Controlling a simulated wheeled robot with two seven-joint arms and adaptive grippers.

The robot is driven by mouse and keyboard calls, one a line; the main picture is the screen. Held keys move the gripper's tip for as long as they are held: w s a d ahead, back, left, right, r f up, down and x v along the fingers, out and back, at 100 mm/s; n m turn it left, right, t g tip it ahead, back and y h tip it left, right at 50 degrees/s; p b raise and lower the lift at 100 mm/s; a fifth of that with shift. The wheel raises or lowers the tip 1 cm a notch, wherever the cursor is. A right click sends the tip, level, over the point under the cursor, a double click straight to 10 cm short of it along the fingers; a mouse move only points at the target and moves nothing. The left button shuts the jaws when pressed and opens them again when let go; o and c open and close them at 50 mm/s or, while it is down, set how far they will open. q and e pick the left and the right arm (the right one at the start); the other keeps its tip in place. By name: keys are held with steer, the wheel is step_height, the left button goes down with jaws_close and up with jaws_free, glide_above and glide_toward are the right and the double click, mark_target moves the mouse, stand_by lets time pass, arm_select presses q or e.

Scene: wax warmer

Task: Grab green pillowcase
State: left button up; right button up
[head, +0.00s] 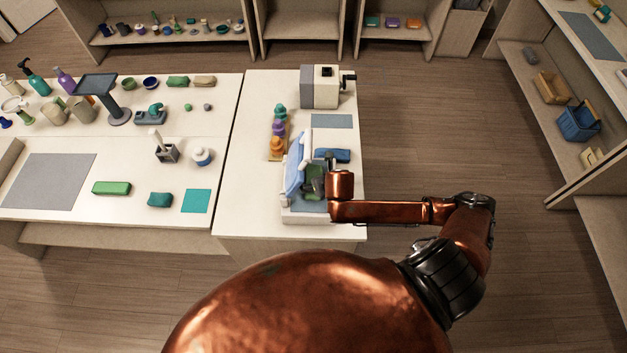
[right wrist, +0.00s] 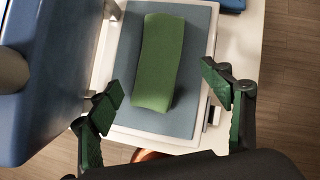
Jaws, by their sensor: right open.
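The green pillowcase (right wrist: 158,62) is a folded green pad lying on a blue-grey surface with a white border (right wrist: 186,110). In the head view the green pillowcase (head: 313,184) is partly hidden by my right arm. My right gripper (right wrist: 162,92) is open above the pad, with one finger on each side of its near end and gaps between them and the pad. In the head view my right gripper (head: 328,178) is small and partly covered by the arm. My left gripper is not in view.
A light blue raised panel (head: 295,160) stands at the left of the pad, close to my right gripper. A blue folded item (head: 333,155) lies behind. Orange, purple and teal bottles (head: 278,130) stand in a row beyond. A grey and cream machine (head: 322,88) stands at the table's far end.

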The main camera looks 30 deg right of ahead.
steer(key=shift+w+d+r, duration=0.1)
steer(key=shift+w, duration=0.5)
steer(key=x, duration=0.4)
steer(key=shift+p, duration=0.4)
steer(key=shift+w+f, duration=0.15)
steer(key=shift+f, duration=0.4)
steer(key=c, duration=0.7)
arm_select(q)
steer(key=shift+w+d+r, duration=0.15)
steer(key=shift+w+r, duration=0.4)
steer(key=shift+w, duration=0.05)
arm_select(e)
steer(key=c, duration=0.7)
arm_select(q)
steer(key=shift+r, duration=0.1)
arm_select(e)
steer(key=shift+c, duration=0.2)
